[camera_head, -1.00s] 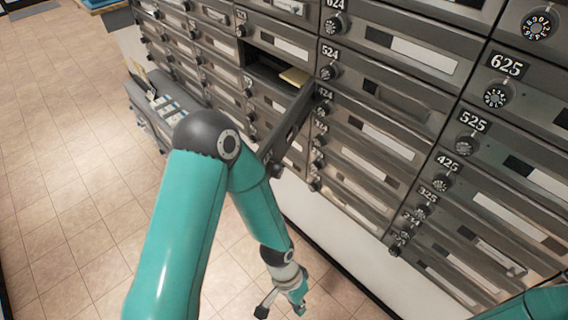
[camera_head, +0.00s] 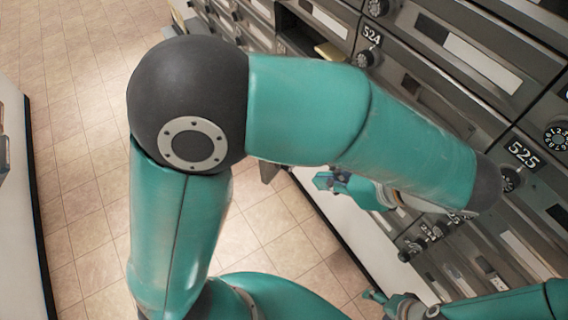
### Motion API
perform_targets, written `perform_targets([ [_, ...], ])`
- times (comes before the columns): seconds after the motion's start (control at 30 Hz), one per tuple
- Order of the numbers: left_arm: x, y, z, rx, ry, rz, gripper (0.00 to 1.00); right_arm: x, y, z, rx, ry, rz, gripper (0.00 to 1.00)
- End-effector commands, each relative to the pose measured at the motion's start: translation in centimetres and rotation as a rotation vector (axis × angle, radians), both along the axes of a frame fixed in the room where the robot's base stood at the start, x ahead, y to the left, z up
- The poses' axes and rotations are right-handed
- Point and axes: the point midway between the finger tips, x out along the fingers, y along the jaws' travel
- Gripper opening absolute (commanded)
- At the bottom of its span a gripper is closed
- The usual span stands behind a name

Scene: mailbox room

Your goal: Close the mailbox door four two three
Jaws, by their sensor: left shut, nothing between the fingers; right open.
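An open mailbox (camera_head: 292,36) shows as a dark opening left of the 524 plate, with a yellowish envelope (camera_head: 331,52) in it. Its number cannot be read. My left forearm crosses in front and hides most of its door; a small grey piece below the forearm, probably the door's lower end (camera_head: 268,171), still shows, sticking out from the wall. My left gripper (camera_head: 328,182) is shut and empty, below the forearm and right of that piece, with a visible gap between them. My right gripper (camera_head: 374,297) is open and empty at the bottom, low before the wall.
The mailbox wall (camera_head: 465,60) with dials and number plates fills the right side. The tiled floor (camera_head: 85,150) is clear at the left. A white panel (camera_head: 18,230) with a dark edge stands at the far left.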

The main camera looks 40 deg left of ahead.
Motion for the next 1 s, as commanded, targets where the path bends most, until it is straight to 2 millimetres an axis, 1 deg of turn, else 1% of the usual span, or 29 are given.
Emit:
perform_targets([
  [0.4,0.1,5.5,-5.9,0.001,0.006,-0.01,0.0,0.0,0.0,0.1,0.0,0.0,0.0,0.75],
  [0.5,0.2,7.1,-5.7,-0.002,0.001,-0.008,0.0,0.0,0.0,0.6,0.0,0.0,0.0,0.75],
  [0.6,0.2,8.3,-5.8,-0.002,0.002,-0.011,0.0,0.0,0.0,0.8,0.0,0.0,0.0,0.75],
  [0.7,0.2,9.0,-5.8,-0.002,0.002,-0.012,0.0,0.0,0.0,0.9,0.0,0.0,0.0,0.75],
  [0.8,0.2,9.3,-5.9,-0.002,0.001,-0.013,0.0,0.0,0.0,0.9,0.0,0.0,0.0,0.75],
  [1.0,0.3,9.4,-5.9,-0.002,0.001,-0.014,0.0,0.0,0.0,0.9,0.0,0.0,0.0,0.75],
])
